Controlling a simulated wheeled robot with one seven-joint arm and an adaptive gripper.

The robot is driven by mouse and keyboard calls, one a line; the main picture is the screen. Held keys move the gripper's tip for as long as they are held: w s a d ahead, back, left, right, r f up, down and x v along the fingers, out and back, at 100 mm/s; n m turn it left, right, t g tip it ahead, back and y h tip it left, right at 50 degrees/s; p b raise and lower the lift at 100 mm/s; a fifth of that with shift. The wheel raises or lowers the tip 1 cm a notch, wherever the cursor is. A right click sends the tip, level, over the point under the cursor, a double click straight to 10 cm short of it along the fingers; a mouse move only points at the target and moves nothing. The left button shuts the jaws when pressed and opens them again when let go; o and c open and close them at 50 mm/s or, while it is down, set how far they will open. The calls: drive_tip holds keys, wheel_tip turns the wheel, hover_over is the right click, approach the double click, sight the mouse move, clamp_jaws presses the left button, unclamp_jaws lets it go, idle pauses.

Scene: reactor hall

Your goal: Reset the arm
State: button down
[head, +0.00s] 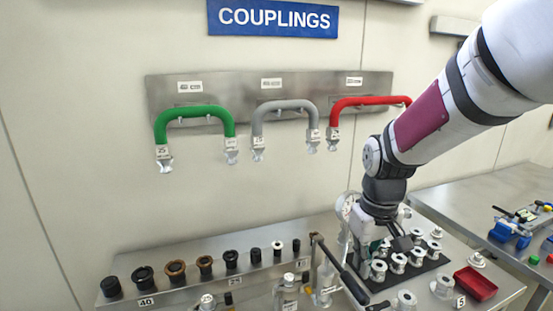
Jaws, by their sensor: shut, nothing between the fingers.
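My arm (470,95) reaches in from the upper right and bends downward over the metal bench. My gripper (402,243) is shut and empty, low over the bench, just above or among several silver fittings (379,269) on a dark mat. Its fingertips are small and partly lost against the fittings, so I cannot tell whether they touch any.
A rack (270,95) on the wall holds green (195,110), grey (285,104) and red (370,100) hoses. Black and brown rings (175,270) line the bench's back left. A black lever (340,268) stands beside my gripper; a red tray (475,284) is at right.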

drive_tip(key=s+r+m+t+b, duration=0.1)
drive_tip(key=s+r+t, duration=0.1)
drive_tip(key=s+r, duration=0.3)
drive_tip(key=s+r+m+t+b, duration=0.1)
drive_tip(key=s+r, duration=0.4)
drive_tip(key=s, duration=0.6)
drive_tip(key=shift+r+m+t, duration=0.25)
drive_tip(key=shift+m+t, duration=0.25)
drive_tip(key=shift+t, duration=0.3)
drive_tip(key=shift+w, duration=0.1)
drive_tip(key=w+f+n+g, duration=0.1)
drive_tip(key=w+n+g, duration=0.15)
drive_tip(key=w, duration=0.75)
drive_tip(key=w+f+g, duration=0.1)
drive_tip(key=w+f, duration=0.1)
drive_tip(key=f, duration=0.2)
drive_tip(key=w+f+g, duration=0.1)
drive_tip(key=w+f, duration=0.2)
drive_tip(key=f, duration=0.1)
drive_tip(key=w+f+n+g, duration=0.1)
drive_tip(key=w+f, duration=0.2)
drive_tip(key=shift+w+f+b, duration=0.1)
drive_tip(key=shift+f+b, duration=0.3)
drive_tip(key=shift+f, duration=0.95)
